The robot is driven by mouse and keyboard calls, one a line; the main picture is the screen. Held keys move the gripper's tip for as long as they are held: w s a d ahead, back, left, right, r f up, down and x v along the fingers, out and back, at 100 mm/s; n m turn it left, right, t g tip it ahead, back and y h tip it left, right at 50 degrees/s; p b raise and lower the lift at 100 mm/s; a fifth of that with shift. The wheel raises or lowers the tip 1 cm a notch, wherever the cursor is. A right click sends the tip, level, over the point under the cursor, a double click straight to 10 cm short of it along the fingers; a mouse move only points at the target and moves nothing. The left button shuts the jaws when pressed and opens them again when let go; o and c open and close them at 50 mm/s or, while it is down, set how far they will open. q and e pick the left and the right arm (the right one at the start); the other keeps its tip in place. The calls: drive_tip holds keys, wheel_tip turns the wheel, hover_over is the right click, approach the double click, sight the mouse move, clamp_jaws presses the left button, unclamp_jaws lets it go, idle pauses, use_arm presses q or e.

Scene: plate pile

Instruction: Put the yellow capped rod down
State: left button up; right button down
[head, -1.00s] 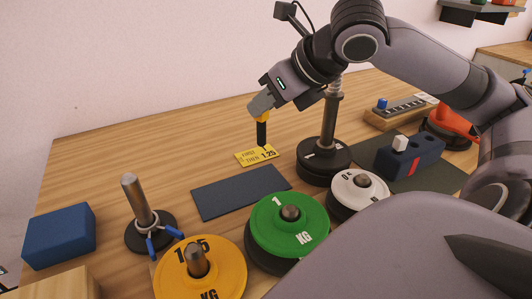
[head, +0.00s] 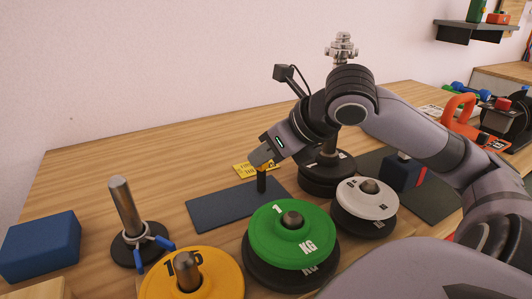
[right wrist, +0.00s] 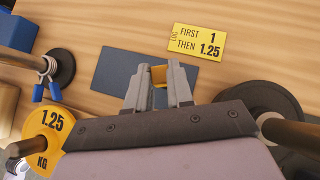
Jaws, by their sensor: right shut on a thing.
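My right gripper (head: 262,160) is shut on the yellow capped rod (head: 261,183) and holds it upright, its dark shaft pointing down. In the head view the rod's lower end shows against the right part of the dark mat (head: 215,207); I cannot tell whether it touches. In the right wrist view the fingertips (right wrist: 159,80) close around the yellow cap (right wrist: 159,75), with the mat (right wrist: 112,78) behind and the shaft hidden. My left gripper is not in view.
A yellow card (head: 242,172) lies behind the mat. In front are a green plate stack (head: 270,225), a yellow plate (head: 222,268) and a white plate (head: 350,195). A short post (head: 123,205) and blue block (head: 40,245) stand left. Bare wood lies behind the mat.

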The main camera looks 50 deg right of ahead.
drive_tip(key=shift+f, duration=0.2)
drive_tip(key=c, duration=1)
unclamp_jaws()
drive_tip(key=shift+r, duration=0.1)
drive_tip(key=shift+r, duration=0.1)
drive_tip(key=shift+r, duration=0.1)
drive_tip(key=v, duration=1.2)
drive_tip(key=shift+p, duration=0.3)
